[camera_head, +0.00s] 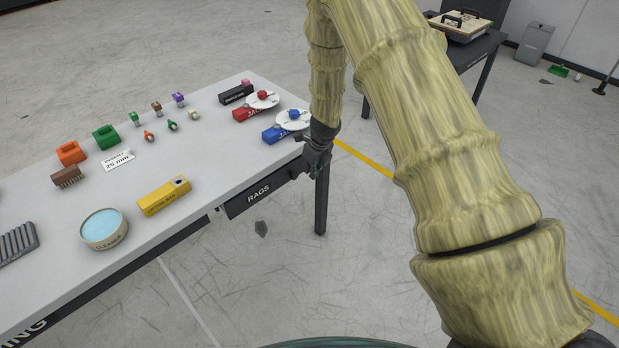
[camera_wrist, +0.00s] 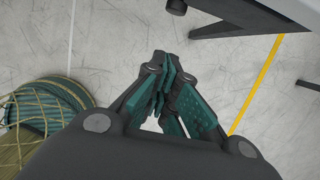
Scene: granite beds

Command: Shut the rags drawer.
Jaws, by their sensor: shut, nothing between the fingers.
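The rags drawer (camera_head: 258,194) has a dark front with a white RAGS label. It hangs under the right part of the long grey table (camera_head: 215,165) in the head view. I cannot tell exactly how far it stands out. My gripper (camera_head: 316,170) is at the right end of the drawer front, by the table's corner, and partly overlaps it in the picture. I cannot tell if they touch. In the wrist view my gripper (camera_wrist: 165,85) has its teal-padded fingers closed together, empty, over the floor. A dark edge, likely the drawer (camera_wrist: 245,14), lies beyond the fingertips.
On the table are a cleaner tub (camera_head: 104,229), a yellow block (camera_head: 164,196), a blue block (camera_head: 276,134), a red block (camera_head: 254,112) and small coloured pieces. A table leg (camera_head: 321,205) stands right of the drawer. The floor in front is mostly clear.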

